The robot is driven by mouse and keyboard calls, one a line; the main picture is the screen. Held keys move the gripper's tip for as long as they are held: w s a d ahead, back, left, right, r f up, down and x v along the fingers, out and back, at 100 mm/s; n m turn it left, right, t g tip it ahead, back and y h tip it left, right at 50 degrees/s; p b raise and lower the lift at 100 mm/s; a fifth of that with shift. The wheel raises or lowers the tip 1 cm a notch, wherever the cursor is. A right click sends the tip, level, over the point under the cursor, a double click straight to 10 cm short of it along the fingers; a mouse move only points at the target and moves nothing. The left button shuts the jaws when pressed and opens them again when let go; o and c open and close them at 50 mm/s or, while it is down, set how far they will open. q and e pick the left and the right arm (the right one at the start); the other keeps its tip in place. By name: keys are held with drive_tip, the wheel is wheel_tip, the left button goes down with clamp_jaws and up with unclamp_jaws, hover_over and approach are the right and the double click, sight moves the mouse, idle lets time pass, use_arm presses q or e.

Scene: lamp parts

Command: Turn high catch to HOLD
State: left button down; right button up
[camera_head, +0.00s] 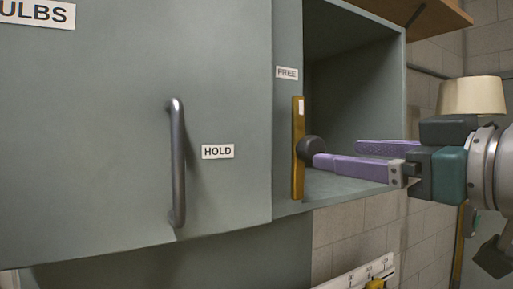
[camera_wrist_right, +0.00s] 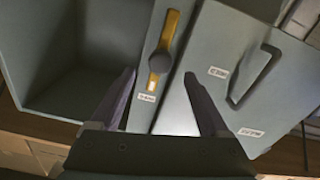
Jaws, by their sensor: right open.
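The high catch is a brass-coloured bar (camera_head: 298,130) with a round dark knob (camera_head: 310,149), on the grey strip beside the cabinet door. The bar stands upright, its white-marked end up beside the FREE label (camera_head: 287,73). The HOLD label (camera_head: 218,151) is on the door to the left. My right gripper (camera_head: 338,156), with purple fingers, is open at the catch from the right. One fingertip appears close to the knob; I cannot tell whether they touch. In the right wrist view the bar (camera_wrist_right: 171,31) and knob (camera_wrist_right: 160,60) lie between and beyond the spread fingers. My left gripper is not in view.
The grey door (camera_head: 100,130) carries a vertical handle (camera_head: 177,165) and a BULBS label (camera_head: 38,13). An open, empty compartment (camera_head: 355,95) lies right of the catch. A cream lampshade (camera_head: 471,95) is behind my right arm. A white labelled strip (camera_head: 355,275) is below.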

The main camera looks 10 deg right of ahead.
sight(318, 149)
drive_tip(key=p+x, duration=0.3)
drive_tip(key=x, duration=0.3)
drive_tip(key=shift+w+r, duration=0.15)
drive_tip(key=shift+w, duration=0.1)
drive_tip(key=shift+p+x, duration=0.35)
drive_tip(key=shift+x, duration=0.4)
drive_tip(key=shift+a+f, duration=0.1)
drive_tip(key=shift+f, duration=0.15)
drive_tip(key=c, duration=0.4)
clamp_jaws()
